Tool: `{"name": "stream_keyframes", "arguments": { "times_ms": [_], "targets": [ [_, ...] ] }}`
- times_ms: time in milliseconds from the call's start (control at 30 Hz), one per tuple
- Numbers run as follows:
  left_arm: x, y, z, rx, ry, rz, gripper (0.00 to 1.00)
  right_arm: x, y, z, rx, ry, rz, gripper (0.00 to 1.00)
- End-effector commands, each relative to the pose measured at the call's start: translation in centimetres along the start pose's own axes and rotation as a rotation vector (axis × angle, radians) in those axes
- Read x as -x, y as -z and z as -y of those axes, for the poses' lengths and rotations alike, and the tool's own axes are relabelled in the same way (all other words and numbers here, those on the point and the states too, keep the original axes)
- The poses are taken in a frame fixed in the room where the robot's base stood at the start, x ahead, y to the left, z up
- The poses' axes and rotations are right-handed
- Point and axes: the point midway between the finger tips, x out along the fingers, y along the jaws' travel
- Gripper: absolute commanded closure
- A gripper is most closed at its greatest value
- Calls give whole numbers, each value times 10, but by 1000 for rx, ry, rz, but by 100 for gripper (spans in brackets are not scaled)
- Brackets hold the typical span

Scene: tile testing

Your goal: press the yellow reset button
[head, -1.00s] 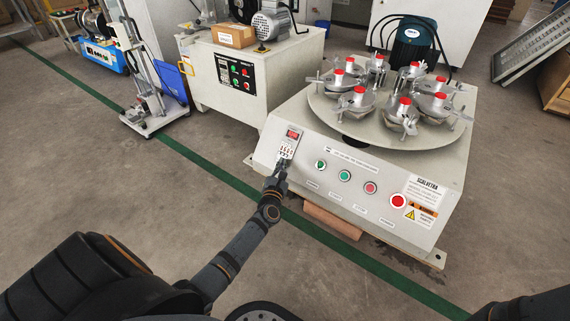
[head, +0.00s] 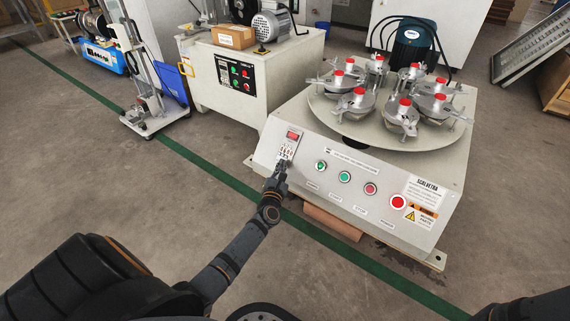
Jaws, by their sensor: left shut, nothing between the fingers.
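The light grey machine (head: 300,200) stands at the right with a sloped front panel. A small controller with a red display (head: 293,135) and several small keys is at the panel's left end. My left gripper (head: 283,164) is shut and empty, its tips at the controller's lower keys; I cannot tell whether they touch. The yellow reset button cannot be made out; the fingers cover the controller's lower part. To the right on the panel are a green knob (head: 320,166), a green button (head: 345,177), a red button (head: 370,188) and a large red button (head: 398,202). My right gripper is not visible.
A round turntable (head: 345,118) with several clamped, red-topped jars sits on the machine. A second cream machine (head: 215,95) with a cardboard box (head: 233,37) stands behind.

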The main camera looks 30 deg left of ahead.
Motion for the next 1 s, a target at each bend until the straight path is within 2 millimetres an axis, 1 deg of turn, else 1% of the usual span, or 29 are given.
{"name": "stream_keyframes", "arguments": {
  "times_ms": [33,100,367,467,800,1000],
  "targets": [
    [2,-4,-2,0,0,0,100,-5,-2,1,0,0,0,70],
    [4,-5,-4,0,0,0,100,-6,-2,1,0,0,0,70],
    [5,-4,-4,0,0,0,100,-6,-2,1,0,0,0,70],
    [7,-7,-6,0,0,0,100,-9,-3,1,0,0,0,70],
    [30,-26,-24,-1,0,0,100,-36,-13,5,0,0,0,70],
    [40,-30,-29,-1,0,0,100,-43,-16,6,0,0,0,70]
  ]
}}
